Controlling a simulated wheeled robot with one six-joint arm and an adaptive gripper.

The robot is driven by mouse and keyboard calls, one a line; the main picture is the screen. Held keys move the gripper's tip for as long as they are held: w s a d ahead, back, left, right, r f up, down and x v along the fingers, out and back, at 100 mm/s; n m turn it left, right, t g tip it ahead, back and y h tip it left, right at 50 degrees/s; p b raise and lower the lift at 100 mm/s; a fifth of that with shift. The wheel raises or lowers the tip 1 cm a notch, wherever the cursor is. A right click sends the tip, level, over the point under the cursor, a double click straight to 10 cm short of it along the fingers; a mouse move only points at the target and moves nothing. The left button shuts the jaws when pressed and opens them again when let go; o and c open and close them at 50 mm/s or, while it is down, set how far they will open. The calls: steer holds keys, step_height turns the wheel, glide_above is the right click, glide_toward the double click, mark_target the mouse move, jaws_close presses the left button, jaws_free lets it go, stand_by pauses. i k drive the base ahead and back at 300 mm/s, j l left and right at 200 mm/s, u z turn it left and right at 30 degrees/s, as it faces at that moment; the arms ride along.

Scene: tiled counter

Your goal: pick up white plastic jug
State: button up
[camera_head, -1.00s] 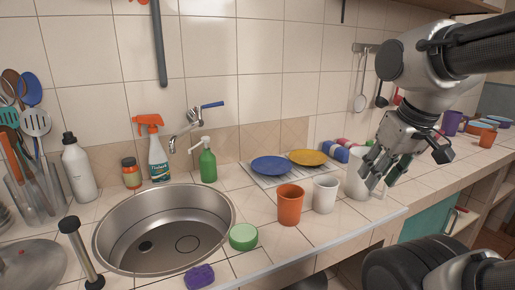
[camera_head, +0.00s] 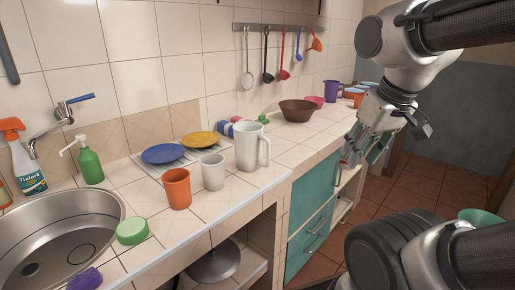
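The white plastic jug (camera_head: 249,147) stands upright on the tiled counter, with its handle on its right side. It is to the right of a small white cup (camera_head: 212,172). My gripper (camera_head: 352,158) is to the right of the jug in the picture and apart from it. Its fingers point down and to the left, and nothing shows between them. The fingers look spread.
An orange cup (camera_head: 177,188), a blue plate (camera_head: 162,154) and a yellow plate (camera_head: 199,139) are left of the jug. A brown bowl (camera_head: 297,110) stands behind it to the right. Teal drawers (camera_head: 312,205) are below the counter edge. Bare counter lies right of the jug.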

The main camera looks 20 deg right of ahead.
mark_target(249, 136)
steer(key=i+l+u, duration=0.35)
steer(key=l, duration=0.6)
steer(key=l+u, duration=0.35)
steer(key=l, duration=0.55)
steer(key=l+u, duration=0.35)
steer(key=l, duration=0.7)
steer(key=i, duration=0.05)
